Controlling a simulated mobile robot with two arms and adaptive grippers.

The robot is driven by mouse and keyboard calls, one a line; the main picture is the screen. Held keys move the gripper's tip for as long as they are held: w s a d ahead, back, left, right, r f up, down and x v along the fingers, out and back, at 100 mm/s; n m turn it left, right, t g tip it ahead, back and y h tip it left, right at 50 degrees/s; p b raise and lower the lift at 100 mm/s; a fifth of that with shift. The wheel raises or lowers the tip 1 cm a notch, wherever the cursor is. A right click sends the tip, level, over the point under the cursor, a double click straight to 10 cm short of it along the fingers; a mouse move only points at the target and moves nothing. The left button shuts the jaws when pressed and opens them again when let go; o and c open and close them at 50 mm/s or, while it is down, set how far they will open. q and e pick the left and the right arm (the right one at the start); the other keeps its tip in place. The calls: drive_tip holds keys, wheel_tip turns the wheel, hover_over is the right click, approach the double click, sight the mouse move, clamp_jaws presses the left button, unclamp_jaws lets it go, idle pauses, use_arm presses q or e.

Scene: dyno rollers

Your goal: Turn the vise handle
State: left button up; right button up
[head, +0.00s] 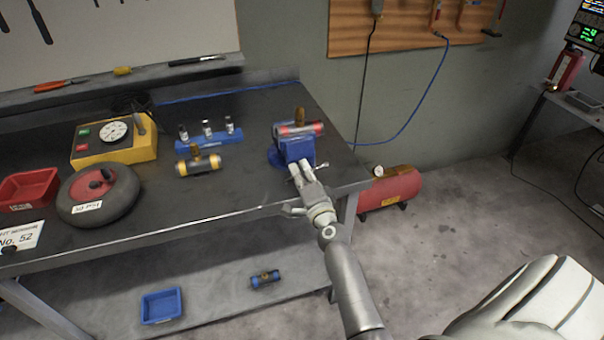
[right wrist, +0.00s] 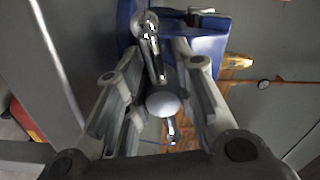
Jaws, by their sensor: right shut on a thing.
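The blue vise (head: 296,150) stands at the right front corner of the workbench. A red and grey cylindrical part with a brass fitting (head: 299,128) sits at its top. My right gripper (head: 303,170) reaches up to the vise's front and is shut on the vise handle. In the right wrist view, the handle (right wrist: 152,52) is a shiny metal bar with rounded ends, slanting between the fingers (right wrist: 158,60). The vise's blue body (right wrist: 208,45) is just behind it. The fingers hide part of the handle in the head view. My left gripper is not in view.
The workbench (head: 240,185) also bears a yellow gauge box (head: 105,148), a wheel (head: 120,205), a red bin (head: 28,188), a blue rack with vials (head: 208,138) and a yellow-ended cylinder (head: 198,164). A red air tank (head: 392,190) stands on the floor at right.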

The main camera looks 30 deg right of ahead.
drive_tip(key=shift+m, duration=0.4)
drive_tip(key=o, duration=0.8)
drive_tip(key=v, duration=1.2)
